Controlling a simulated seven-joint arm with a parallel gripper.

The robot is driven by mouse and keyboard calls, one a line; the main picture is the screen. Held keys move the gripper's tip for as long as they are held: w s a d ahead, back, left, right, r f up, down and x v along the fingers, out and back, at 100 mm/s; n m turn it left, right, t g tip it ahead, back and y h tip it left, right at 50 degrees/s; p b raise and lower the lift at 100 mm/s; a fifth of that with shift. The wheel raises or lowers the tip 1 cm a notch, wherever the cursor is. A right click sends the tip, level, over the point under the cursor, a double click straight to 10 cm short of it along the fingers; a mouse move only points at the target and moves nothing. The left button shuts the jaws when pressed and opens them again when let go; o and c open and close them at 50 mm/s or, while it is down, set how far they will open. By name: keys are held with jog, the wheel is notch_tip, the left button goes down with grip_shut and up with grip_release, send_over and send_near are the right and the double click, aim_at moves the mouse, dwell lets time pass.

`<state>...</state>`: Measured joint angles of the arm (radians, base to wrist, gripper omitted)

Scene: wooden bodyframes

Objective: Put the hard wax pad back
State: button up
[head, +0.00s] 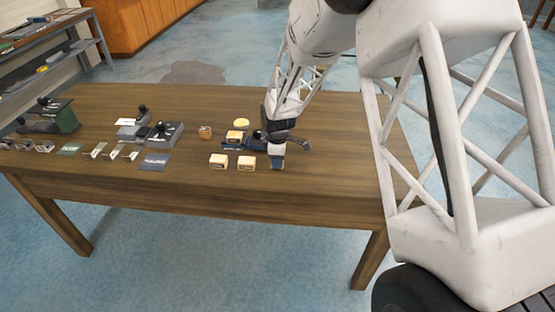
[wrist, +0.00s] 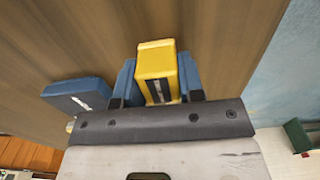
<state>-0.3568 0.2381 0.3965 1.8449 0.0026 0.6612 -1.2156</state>
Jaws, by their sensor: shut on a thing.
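My gripper (head: 277,163) is low over the right part of the wooden table, pointing down. In the wrist view its two blue fingers (wrist: 157,80) are shut on a yellow block (wrist: 155,60) with a dark stripe on its near side. The block may be the hard wax pad; I cannot read any name on it. In the head view the fingers mostly hide it, and I cannot tell whether it touches the table. Two pale yellow blocks, one (head: 218,160) and another (head: 246,163), stand left of my gripper. A third similar block (head: 235,136) is farther back.
A yellow round piece (head: 241,122) and a small brown jar (head: 205,131) stand behind. A blue item (wrist: 78,95) with a white label lies close to the fingers. Grey tools with black knobs (head: 165,133) stand farther left. The table's front right (head: 320,190) is clear.

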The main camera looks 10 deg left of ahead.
jog(key=shift+f, duration=0.15)
jog(key=o, duration=0.9)
notch_tip(320, 180, up, 12)
jog(key=shift+r, duration=0.2)
dwell(0.3)
dwell(0.3)
dwell(0.5)
